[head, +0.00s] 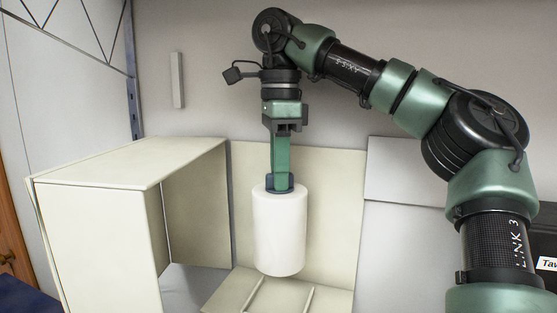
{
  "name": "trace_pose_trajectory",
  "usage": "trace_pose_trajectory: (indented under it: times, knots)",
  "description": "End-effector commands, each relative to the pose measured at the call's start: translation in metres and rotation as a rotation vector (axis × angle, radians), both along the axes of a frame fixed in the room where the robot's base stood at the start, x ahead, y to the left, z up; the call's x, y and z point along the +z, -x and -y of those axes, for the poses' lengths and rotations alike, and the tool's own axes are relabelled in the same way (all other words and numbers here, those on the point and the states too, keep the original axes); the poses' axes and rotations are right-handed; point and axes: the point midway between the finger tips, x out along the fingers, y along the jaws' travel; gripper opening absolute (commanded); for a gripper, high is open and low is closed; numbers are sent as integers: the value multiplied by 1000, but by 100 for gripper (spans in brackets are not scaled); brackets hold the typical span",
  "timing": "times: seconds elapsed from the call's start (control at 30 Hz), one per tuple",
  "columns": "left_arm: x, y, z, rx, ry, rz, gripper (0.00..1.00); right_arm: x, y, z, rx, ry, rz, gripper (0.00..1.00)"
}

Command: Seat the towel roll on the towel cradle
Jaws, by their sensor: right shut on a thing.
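The towel roll (279,234) is a plain white cylinder, upright in the middle of the head view. My right gripper (280,185) points straight down and is shut on the top end of the roll. The towel cradle appears to be the cream stand with a low base (232,291) carrying two thin rails and an upright panel (335,200) behind. The roll's lower end overlaps the base and rails in the picture; I cannot tell whether it touches them. The cradle's front is cut off by the frame. My left gripper is not in view.
A large cream open-sided box (95,240) stands close on the left of the cradle. A pale panel (405,172) is on the right at the wall. A thin pale bar (177,80) is on the wall. A dark item with a label (547,263) is at the right edge.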

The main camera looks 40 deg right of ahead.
Motion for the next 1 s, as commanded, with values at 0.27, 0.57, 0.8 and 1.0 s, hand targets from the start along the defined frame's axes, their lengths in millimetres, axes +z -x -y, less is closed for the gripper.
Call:
trace_pose_trajectory:
  times: [0.27, 0.57, 0.8, 1.0]
  knots:
    - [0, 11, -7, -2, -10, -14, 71, 4, 1, 0, -8, 0, 1, 0]
    - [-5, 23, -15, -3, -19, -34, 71, -1, 1, 0, -8, 0, 0, 0]
    - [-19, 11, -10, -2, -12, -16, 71, -24, 1, 0, -7, -1, 0, 0]
    - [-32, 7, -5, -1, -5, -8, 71, -43, 1, -1, -7, 0, 0, 0]
